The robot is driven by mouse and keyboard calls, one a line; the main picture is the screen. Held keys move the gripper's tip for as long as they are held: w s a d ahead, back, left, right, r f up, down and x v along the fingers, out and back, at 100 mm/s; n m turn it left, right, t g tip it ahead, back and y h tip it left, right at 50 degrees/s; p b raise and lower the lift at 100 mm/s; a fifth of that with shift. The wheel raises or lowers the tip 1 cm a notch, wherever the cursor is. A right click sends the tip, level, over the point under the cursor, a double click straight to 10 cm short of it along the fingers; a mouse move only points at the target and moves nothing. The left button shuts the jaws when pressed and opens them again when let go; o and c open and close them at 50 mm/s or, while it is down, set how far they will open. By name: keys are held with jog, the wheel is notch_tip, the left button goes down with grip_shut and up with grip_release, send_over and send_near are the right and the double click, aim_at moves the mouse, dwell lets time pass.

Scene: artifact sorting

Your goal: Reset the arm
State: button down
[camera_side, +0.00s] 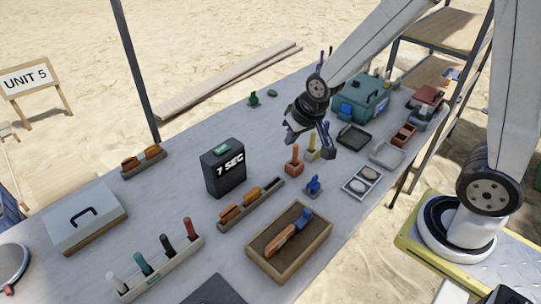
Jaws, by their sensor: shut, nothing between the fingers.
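My gripper (325,141) hangs at the end of my arm above the middle right of the grey table (190,205). It is shut and empty, with its fingers pointing down. An orange stamp-like piece (293,162) and a yellow one (313,148) stand just left of and below the fingers in the picture. A blue piece (313,186) stands a little nearer the camera.
A wooden tray (318,250) holds an orange-handled brush. A black box (224,170) reads "1 SEC". A green case (364,98), a black tray (353,137) and a grey tray (387,153) lie right of my gripper. The table's left middle has free room.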

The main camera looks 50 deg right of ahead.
jog(key=s+d+n+g, duration=0.1)
jog(key=s+n, duration=0.1)
jog(key=s, duration=0.7)
jog(key=shift+s+d+g, duration=0.15)
jog(key=shift+s+g, duration=0.1)
jog(key=shift+g, duration=0.15)
